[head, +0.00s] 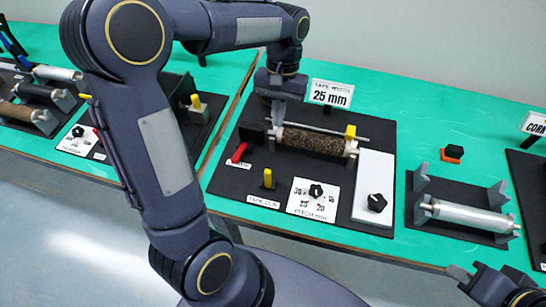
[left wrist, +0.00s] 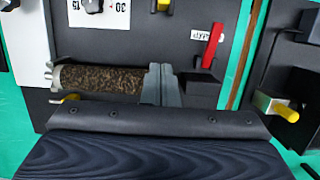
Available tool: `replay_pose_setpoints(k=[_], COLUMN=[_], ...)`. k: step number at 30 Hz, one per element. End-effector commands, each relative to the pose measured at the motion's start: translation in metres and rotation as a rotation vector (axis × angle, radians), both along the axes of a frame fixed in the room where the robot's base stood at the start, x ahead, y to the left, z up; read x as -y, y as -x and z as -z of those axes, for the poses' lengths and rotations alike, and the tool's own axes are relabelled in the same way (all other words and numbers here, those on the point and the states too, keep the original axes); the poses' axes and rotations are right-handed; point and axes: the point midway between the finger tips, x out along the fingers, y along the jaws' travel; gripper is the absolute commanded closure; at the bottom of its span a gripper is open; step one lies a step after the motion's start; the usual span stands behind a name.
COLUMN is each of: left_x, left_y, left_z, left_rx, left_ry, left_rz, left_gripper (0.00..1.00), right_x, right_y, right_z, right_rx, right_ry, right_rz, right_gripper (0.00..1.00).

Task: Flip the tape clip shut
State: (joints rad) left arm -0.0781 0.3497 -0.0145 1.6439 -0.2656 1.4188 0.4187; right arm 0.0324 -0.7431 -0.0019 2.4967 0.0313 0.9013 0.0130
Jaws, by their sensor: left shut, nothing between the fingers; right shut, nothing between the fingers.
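The tape clip is a yellow upright lever (head: 267,178) on the black plate, above a white label reading TAPE CLIP. The left wrist view shows only part of a yellow lever (left wrist: 163,5) at the top edge. My left gripper (head: 278,113) is shut and empty, pointing down at the left end of the cork-covered roller (head: 311,140), behind the tape clip lever and apart from it. In the left wrist view its fingers (left wrist: 161,90) overlap the roller's end (left wrist: 100,78); contact cannot be told. My right gripper (head: 459,274) is shut and empty at the bottom right, partly out of frame.
A red lever (head: 239,152) stands left of the tape clip. A pitch dial (head: 316,190) and a white box with a black knob (head: 376,203) lie to the right. A yellow tab (head: 350,131) sits at the roller's right end. A bare roller station (head: 470,215) stands further right.

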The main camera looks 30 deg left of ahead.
Motion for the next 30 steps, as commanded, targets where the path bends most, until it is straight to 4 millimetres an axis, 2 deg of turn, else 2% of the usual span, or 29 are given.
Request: replay_pose_setpoints(k=[5, 17, 24, 30], left_x=[0.001, 0.005, 0.013, 0.015], left_y=[0.005, 0.025, 0.055, 0.063], left_z=[0.016, 0.096, 0.095, 0.096], left_rx=[-0.003, -0.006, 0.000, 0.000], left_ry=[0.000, 0.000, 0.001, 0.001], left_rz=[0.000, 0.000, 0.001, 0.001], left_gripper=[1.00, 1.00, 1.00, 1.00], right_x=[0.000, 0.000, 0.000, 0.000], right_y=[0.000, 0.000, 0.000, 0.000], right_z=[0.000, -0.002, -0.011, -0.012], right_rx=[0.000, 0.000, 0.000, 0.000], right_ry=[0.000, 0.000, 0.000, 0.000], right_rz=[0.000, 0.000, 0.000, 0.000], right_gripper=[1.00, 1.00, 1.00, 1.00])
